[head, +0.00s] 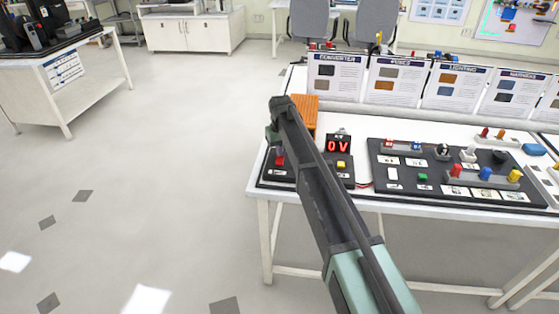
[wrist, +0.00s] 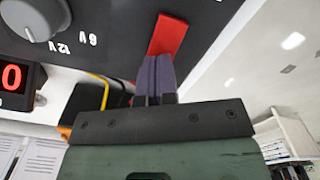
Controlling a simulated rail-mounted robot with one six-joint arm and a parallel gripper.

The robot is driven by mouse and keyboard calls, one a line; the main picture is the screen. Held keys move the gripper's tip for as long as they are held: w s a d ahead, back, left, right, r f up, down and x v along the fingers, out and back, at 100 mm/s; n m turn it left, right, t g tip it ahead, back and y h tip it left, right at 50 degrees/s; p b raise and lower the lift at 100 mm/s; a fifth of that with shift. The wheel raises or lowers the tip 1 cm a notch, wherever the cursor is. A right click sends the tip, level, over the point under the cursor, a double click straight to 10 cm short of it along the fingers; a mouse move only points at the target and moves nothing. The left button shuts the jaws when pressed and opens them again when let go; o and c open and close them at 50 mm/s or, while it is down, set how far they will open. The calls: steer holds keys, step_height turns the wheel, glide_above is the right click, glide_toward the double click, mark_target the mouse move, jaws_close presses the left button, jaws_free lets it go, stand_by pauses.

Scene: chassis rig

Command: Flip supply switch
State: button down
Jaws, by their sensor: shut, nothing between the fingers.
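The supply switch is a red lever (head: 280,161) on the black supply panel (head: 266,176) at the table's left end. In the wrist view the red lever (wrist: 169,33) lies just beyond my fingertips. My gripper (wrist: 159,58) is shut and empty, its purple fingers pressed together and overlapping the lever's near end; I cannot tell whether they touch it. In the head view my gripper (head: 280,150) is directly over the lever, partly hidden by my arm. The display (head: 338,146) reads 0 V in red digits.
A grey knob (wrist: 35,17) with voltage marks is beside the switch. An orange block (head: 305,113) stands behind the panel. A yellow button (head: 341,164) and a black board (head: 450,175) with coloured parts are to the right. Open floor lies left of the table.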

steer(key=shift+f+b, duration=0.5)
steer(key=shift+f, duration=0.05)
step_height(320, 180, up, 7)
steer(key=p, duration=0.7)
steer(key=shift+r, duration=0.2)
steer(key=shift+f, duration=0.1)
steer(key=s+d+r+m+p, duration=0.1)
steer(key=s+d, duration=0.6)
steer(key=s, duration=0.4)
steer(key=s+d+r+m+p, duration=0.2)
steer(key=s+d, duration=0.6)
steer(key=s, duration=0.4)
steer(key=s+d+r+m+p, duration=0.1)
steer(key=s+d+m, duration=0.1)
steer(key=s+d, duration=0.6)
steer(key=s, duration=0.4)
steer(key=shift+r, duration=0.15)
steer(key=shift+d, duration=0.1)
